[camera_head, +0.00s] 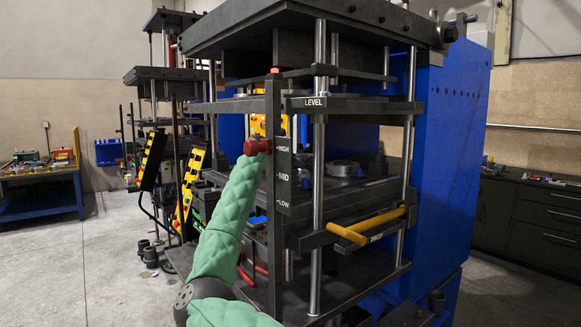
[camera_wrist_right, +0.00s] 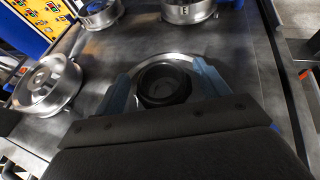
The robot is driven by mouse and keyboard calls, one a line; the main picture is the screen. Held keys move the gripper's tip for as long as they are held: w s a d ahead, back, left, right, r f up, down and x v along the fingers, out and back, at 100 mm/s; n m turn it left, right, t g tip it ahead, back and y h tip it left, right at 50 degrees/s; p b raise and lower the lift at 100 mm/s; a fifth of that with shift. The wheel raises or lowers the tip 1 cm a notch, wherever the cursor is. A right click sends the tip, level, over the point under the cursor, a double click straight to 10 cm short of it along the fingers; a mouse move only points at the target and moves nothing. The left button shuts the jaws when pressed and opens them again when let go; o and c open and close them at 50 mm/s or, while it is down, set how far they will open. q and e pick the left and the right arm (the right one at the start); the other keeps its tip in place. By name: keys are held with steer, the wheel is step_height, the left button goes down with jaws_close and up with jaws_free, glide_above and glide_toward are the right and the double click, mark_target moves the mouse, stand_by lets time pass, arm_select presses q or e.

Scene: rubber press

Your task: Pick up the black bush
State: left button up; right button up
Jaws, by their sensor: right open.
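In the right wrist view the black bush (camera_wrist_right: 164,85) is a short dark ring. It appears surrounded by a bright silver round piece on the dark metal plate (camera_wrist_right: 95,97). My right gripper (camera_wrist_right: 166,84) has its two blue-grey fingers open, one on each side of the bush. I cannot tell whether they touch it. The gripper's dark body hides the near side. In the head view one of my green-sleeved arms reaches up to the press, but I can make out no gripper there.
Other silver round pieces stand around the bush: one at the left (camera_wrist_right: 45,85), one at the upper left (camera_wrist_right: 100,12), one at the top (camera_wrist_right: 188,10). In the head view the press (camera_head: 318,190) has metal columns, a level post with a red knob (camera_head: 258,147) and a yellow handle (camera_head: 367,226).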

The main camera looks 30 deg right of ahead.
arm_select(q)
steer(key=shift+f, duration=0.2)
arm_select(e)
steer(key=shift+d, duration=0.1)
steer(key=c, duration=1)
steer(key=shift+r, duration=0.1)
steer(key=shift+c, duration=0.2)
